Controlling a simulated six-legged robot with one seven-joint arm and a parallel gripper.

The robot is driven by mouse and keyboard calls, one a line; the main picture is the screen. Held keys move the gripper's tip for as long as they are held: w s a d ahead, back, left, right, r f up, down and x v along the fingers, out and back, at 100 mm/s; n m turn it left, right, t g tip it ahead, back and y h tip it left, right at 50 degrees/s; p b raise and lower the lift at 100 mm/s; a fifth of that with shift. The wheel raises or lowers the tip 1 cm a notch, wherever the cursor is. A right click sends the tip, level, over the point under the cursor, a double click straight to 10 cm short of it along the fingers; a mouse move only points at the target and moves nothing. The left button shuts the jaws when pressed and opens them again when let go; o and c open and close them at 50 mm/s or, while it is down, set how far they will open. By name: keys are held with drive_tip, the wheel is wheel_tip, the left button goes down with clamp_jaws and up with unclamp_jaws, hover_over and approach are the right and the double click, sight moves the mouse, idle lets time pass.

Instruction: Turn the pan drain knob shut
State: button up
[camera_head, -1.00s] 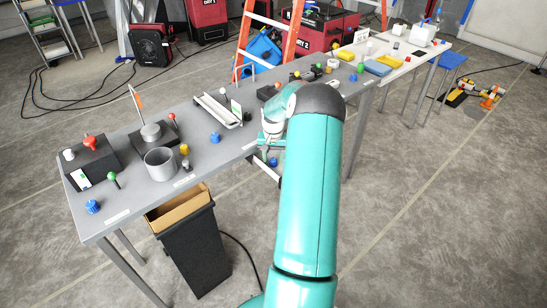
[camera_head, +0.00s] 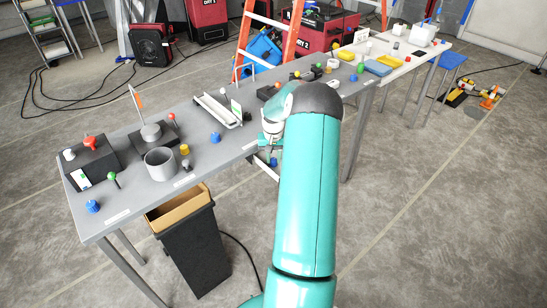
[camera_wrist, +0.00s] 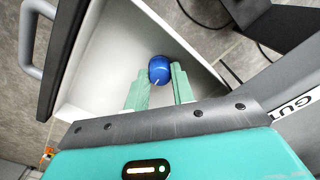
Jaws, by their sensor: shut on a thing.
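The blue round knob (camera_wrist: 160,70) sits in the middle of the wrist view, with a small white mark on its lower face. My gripper (camera_wrist: 159,76) has its two pale green fingers on either side of it, shut on it. The knob is in front of a pale panel (camera_wrist: 90,75) that looks like the pan. In the head view, a bit of the blue knob (camera_head: 274,161) shows just below the table's front edge, left of my arm. My arm hides most of the gripper there.
The long grey table (camera_head: 230,160) carries a grey cup (camera_head: 160,164), a white tray (camera_head: 216,110) and several small knobs. A black bin (camera_head: 195,250) stands below its front left edge. An orange ladder (camera_head: 291,40) stands behind.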

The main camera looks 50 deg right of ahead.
sight(274, 159)
drive_tip(key=n, duration=1.2)
drive_tip(key=shift+n, duration=2.2)
drive_tip(key=o, duration=1)
wheel_tip(274, 159, up, 14)
drive_tip(key=shift+f, duration=0.1)
